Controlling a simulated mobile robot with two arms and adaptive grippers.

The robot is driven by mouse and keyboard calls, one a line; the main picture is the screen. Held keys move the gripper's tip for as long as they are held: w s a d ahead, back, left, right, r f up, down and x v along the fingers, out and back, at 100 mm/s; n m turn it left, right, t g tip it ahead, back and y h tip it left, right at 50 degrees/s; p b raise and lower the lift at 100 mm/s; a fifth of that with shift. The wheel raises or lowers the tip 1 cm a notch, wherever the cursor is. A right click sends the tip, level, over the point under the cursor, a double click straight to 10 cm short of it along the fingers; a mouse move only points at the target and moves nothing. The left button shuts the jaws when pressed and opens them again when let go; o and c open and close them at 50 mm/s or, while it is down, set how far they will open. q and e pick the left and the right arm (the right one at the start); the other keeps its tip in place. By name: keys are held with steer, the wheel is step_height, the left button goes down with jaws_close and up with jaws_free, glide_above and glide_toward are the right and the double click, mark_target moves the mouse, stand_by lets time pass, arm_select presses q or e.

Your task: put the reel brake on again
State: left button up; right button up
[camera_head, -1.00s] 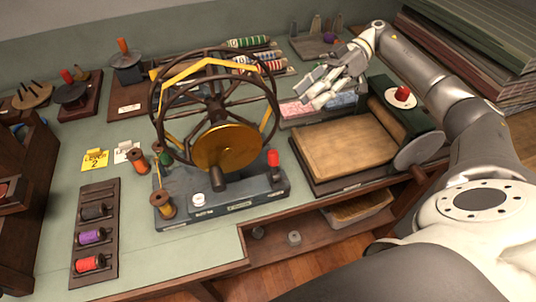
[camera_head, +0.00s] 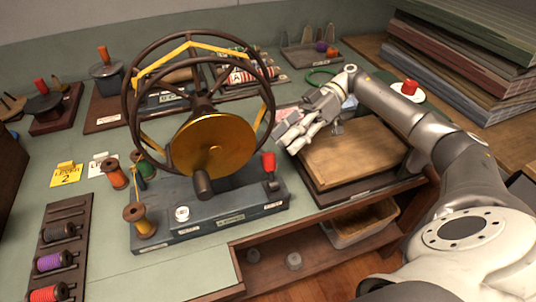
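The winding machine stands mid-table, with a dark spoked wheel (camera_head: 150,60), a brass disc (camera_head: 212,145) and a grey-blue base (camera_head: 235,212). A red-topped lever (camera_head: 268,162) stands upright at the right end of the base; I cannot tell for sure that it is the reel brake. A white round knob (camera_head: 182,213) sits on the base front. My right gripper (camera_head: 284,139) is above and just right of the red-topped lever, apart from it. Its fingers look spread, with nothing between them. My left gripper is not in view.
A wooden board (camera_head: 350,158) on a dark stand lies under my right arm. Thread spools (camera_head: 140,220) stand at the base's left; a spool rack (camera_head: 58,245) lies farther left. Yellow card (camera_head: 66,174) lies behind it. An open shelf (camera_head: 290,262) is below the front edge.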

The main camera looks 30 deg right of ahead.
mark_target(268, 154)
steer(key=x, duration=0.6)
steer(key=shift+a+f+p, duration=0.15)
steer(key=shift+a+p, duration=0.15)
steer(key=shift+p, duration=0.1)
jaws_close()
